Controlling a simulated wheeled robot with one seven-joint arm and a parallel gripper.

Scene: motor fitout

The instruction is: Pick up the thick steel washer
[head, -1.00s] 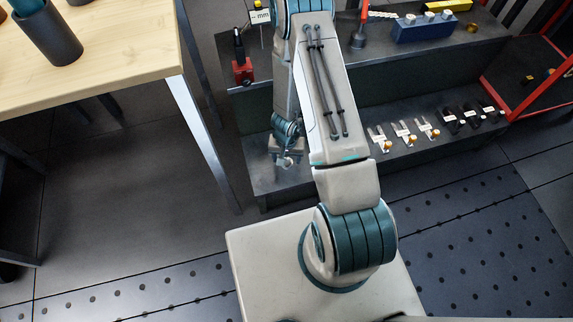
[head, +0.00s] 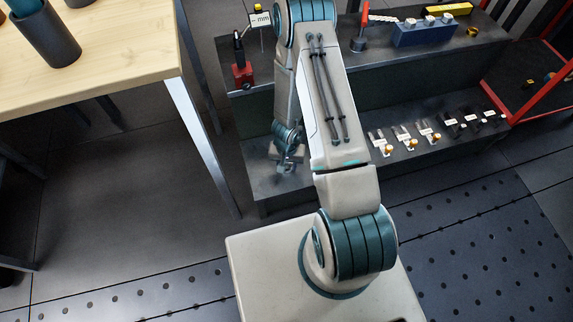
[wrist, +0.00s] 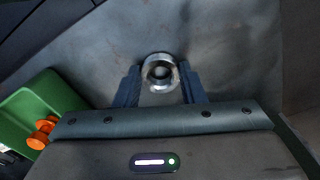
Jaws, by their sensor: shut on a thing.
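The thick steel washer (wrist: 160,72) is a shiny metal ring with a dark hole, seen in the wrist view between the fingertips. My gripper (wrist: 157,86) is shut on it, with one dark finger on each side. In the head view my gripper (head: 289,165) is at the left end of the lower shelf, beside my arm. The washer is too small to make out there. How far it is above the grey surface is hard to tell.
A green bin (wrist: 40,105) with an orange part (wrist: 41,132) lies left in the wrist view. In the head view, several small tools (head: 405,138) lie along the lower shelf (head: 262,178). A red-based stand (head: 243,72) is on the upper shelf. A wooden table (head: 110,65) stands left.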

